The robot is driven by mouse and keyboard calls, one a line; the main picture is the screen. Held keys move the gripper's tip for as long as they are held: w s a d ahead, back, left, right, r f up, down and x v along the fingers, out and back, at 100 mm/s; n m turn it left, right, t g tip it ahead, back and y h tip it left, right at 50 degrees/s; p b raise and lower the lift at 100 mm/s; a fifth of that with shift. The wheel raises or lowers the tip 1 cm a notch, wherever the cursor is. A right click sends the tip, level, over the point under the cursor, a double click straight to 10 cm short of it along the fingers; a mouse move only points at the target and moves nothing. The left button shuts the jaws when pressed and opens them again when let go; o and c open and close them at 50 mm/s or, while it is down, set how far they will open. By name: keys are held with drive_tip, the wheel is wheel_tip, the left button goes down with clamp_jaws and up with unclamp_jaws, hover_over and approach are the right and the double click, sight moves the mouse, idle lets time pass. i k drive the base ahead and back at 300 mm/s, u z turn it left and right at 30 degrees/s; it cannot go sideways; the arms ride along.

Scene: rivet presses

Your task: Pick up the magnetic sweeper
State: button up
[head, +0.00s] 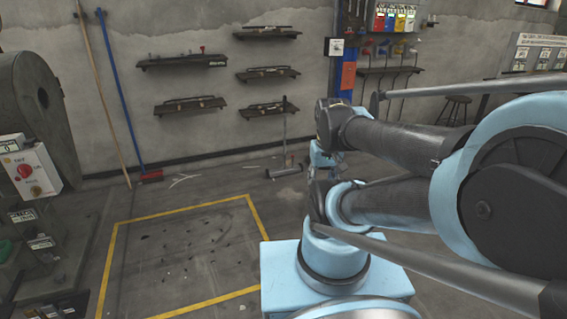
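What looks like the magnetic sweeper (284,171) stands on the floor near the back wall in the head view. It has a low grey head on the floor and a thin upright handle with a short crossbar on top. My folded arm is just right of it in the picture and comes close to the right end of its head. A small light blue and dark part of my wrist shows there. I cannot make out my gripper's fingers, which are hidden behind my arm links.
Several small dark bits lie inside a yellow floor outline (250,209). A blue-handled broom (122,92) and a wooden pole (100,85) lean on the back wall. Wall shelves (183,61) hang above the sweeper. A press (37,105) stands left. The floor before the sweeper is open.

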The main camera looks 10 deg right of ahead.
sight(285, 170)
drive_tip(key=u, duration=1.6)
drive_tip(key=i, duration=1.25)
drive_tip(key=z, duration=2.95)
